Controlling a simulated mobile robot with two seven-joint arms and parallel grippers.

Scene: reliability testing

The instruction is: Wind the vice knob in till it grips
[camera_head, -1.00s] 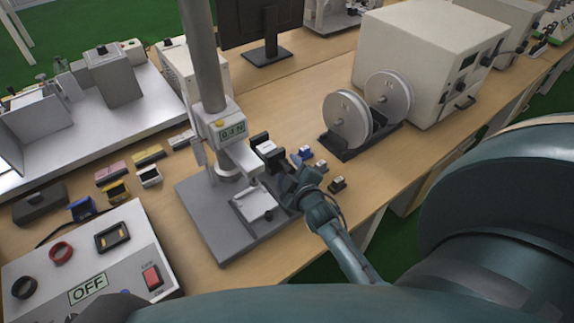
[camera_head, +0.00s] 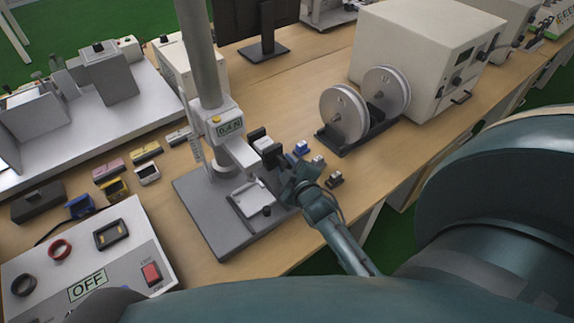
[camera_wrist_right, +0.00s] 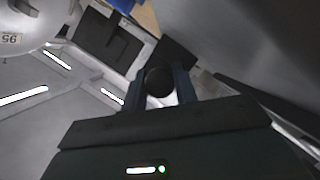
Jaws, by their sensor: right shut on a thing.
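The vice (camera_head: 258,136) has dark jaws with a pale block (camera_head: 264,143) between them, beside the force gauge column. Whether the jaws touch the block is too small to tell. My right gripper (camera_head: 289,174) is at the vice's near right side, and hides the knob in the head view. In the right wrist view, my right gripper (camera_wrist_right: 160,88) has its two fingers on either side of the round black vice knob (camera_wrist_right: 159,81), shut on it. Dark vice parts show beyond the knob. My left gripper is not in view.
The force gauge (camera_head: 228,128) reads about 0.4 N above a grey base plate (camera_head: 203,213). Small connectors (camera_head: 318,160) lie close to my right gripper. A twin-reel stand (camera_head: 343,143) stands to the right. A control box reading OFF (camera_head: 125,262) is at front left.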

